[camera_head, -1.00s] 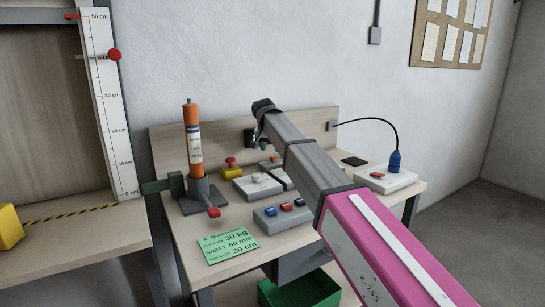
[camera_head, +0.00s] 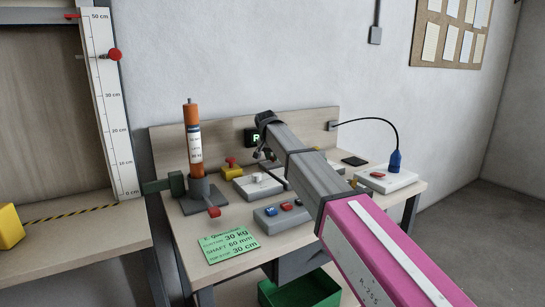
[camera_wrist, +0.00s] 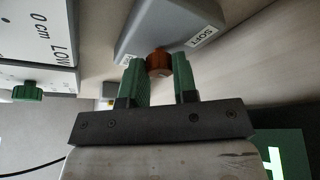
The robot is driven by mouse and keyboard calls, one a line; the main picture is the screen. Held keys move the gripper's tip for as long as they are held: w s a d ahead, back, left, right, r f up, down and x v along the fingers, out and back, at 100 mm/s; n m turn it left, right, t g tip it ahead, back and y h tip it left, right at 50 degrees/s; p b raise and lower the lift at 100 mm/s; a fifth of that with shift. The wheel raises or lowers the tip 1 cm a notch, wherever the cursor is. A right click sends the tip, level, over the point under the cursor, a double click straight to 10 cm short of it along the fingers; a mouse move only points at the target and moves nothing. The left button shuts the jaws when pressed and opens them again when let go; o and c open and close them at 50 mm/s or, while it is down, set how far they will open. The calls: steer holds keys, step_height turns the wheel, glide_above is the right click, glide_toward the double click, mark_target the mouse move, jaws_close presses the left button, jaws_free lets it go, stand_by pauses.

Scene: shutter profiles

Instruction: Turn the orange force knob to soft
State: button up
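The orange knob (camera_wrist: 159,62) shows in the wrist view at the end of a grey box (camera_wrist: 165,28), beside a label reading SOFT. My gripper (camera_wrist: 160,72) has its green fingertips on either side of the knob. In the head view my gripper (camera_head: 264,150) is over the back of the workbench, and the arm and wrist hide the knob there.
An orange cylinder (camera_head: 193,147) stands upright to the left. A green card (camera_head: 228,247) lies at the front. A lit green display (camera_head: 254,138) is behind.

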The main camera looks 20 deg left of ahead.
steer(key=shift+d+n+g+y, duration=0.15)
steer(key=shift+n+y, duration=0.3)
steer(key=shift+n, duration=0.75)
steer(key=shift+a+n+g+y, duration=0.15)
steer(key=shift+n+y, duration=0.3)
steer(key=shift+n, duration=0.75)
steer(key=shift+d, duration=0.1)
steer(key=o, duration=0.9)
steer(key=shift+o, duration=0.2)
steer(key=v, duration=1)
steer(key=shift+s+r, duration=0.25)
steer(key=shift+r, duration=0.1)
steer(key=shift+d, duration=0.1)
